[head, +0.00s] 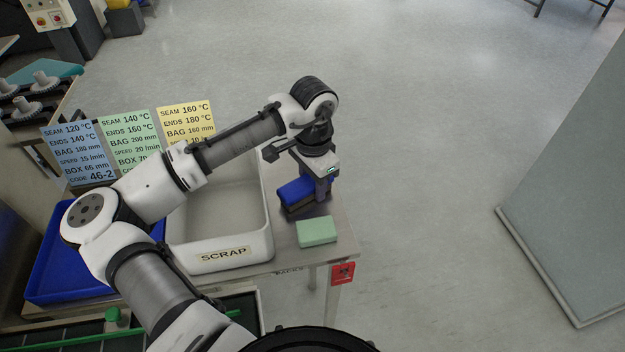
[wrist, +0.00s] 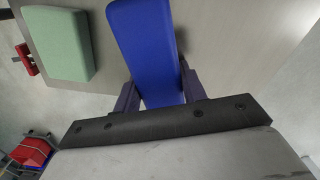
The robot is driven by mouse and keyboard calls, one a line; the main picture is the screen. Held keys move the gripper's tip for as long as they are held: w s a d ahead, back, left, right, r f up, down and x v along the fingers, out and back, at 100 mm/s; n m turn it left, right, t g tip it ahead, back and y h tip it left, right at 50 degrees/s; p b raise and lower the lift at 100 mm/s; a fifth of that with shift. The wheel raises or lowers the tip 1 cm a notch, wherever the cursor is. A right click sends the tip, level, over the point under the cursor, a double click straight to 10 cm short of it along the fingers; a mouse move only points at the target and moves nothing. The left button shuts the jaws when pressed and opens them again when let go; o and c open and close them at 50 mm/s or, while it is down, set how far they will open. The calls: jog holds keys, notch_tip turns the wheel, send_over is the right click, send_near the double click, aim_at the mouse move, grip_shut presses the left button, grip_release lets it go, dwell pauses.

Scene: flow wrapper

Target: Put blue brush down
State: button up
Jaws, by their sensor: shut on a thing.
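The blue brush (head: 297,191) is a blue block with a dark underside, at the right end of the table beside the scrap bin. My gripper (head: 318,186) points down and is shut on it. In the wrist view the blue brush (wrist: 152,50) sits between the two fingers of my gripper (wrist: 158,92). The brush is at or just above the table top (head: 284,238); I cannot tell whether it touches. The dark underside is partly hidden by the gripper.
A green block (head: 317,231) lies in front of the brush; it also shows in the wrist view (wrist: 55,46). The white scrap bin (head: 222,255) stands left of the brush. A blue tray (head: 68,291) is farther left. A red tag (head: 342,272) hangs at the table's front corner.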

jog(key=shift+f, duration=0.1)
jog(key=o, duration=1.3)
jog(key=shift+c, duration=0.2)
notch_tip(320, 180, up, 12)
jog(key=b, duration=0.1)
